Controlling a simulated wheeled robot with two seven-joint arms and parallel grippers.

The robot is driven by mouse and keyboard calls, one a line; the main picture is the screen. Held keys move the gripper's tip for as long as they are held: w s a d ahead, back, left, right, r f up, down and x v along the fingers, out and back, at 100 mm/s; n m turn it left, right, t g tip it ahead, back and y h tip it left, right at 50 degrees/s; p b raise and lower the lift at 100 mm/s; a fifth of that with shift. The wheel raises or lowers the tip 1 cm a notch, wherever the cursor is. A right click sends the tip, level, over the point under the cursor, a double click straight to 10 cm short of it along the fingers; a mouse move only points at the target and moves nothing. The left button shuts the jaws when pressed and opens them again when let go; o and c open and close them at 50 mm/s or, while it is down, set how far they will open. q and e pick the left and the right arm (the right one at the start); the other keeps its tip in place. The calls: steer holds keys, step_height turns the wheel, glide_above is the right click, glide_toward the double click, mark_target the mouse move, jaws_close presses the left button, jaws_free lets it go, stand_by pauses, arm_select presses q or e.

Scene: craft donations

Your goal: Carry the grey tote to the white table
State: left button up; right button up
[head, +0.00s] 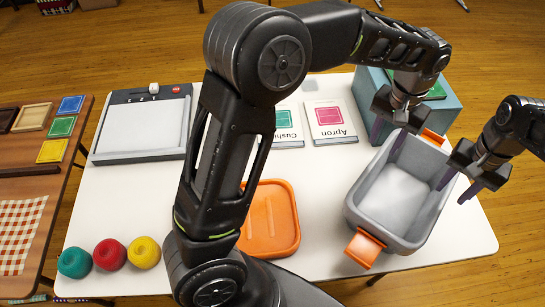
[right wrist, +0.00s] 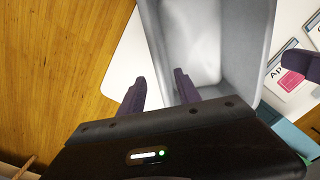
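The grey tote (head: 362,206) is upright on the white table (head: 325,255), at its right side, and looks empty. It has an orange handle at the near end (head: 365,247) and another at the far end (head: 432,137). My left gripper (head: 385,148) is open at the tote's far left wall, its purple fingers apart. My right gripper (head: 452,194) is open at the tote's right wall. In the right wrist view, the fingers (right wrist: 160,95) stand apart on either side of the tote's wall (right wrist: 154,45). I cannot tell whether either gripper touches the tote.
A teal box (head: 450,108) stands behind the tote. Apron (head: 331,120) and Cushion cards lie at the back. An orange lid (head: 270,222), a grey board (head: 142,125) and yarn balls (head: 110,254) take up the middle and left. A wooden table (head: 62,180) stands at left.

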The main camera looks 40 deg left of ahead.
steer(key=shift+r, duration=1.5)
steer(key=shift+s+f, duration=0.1)
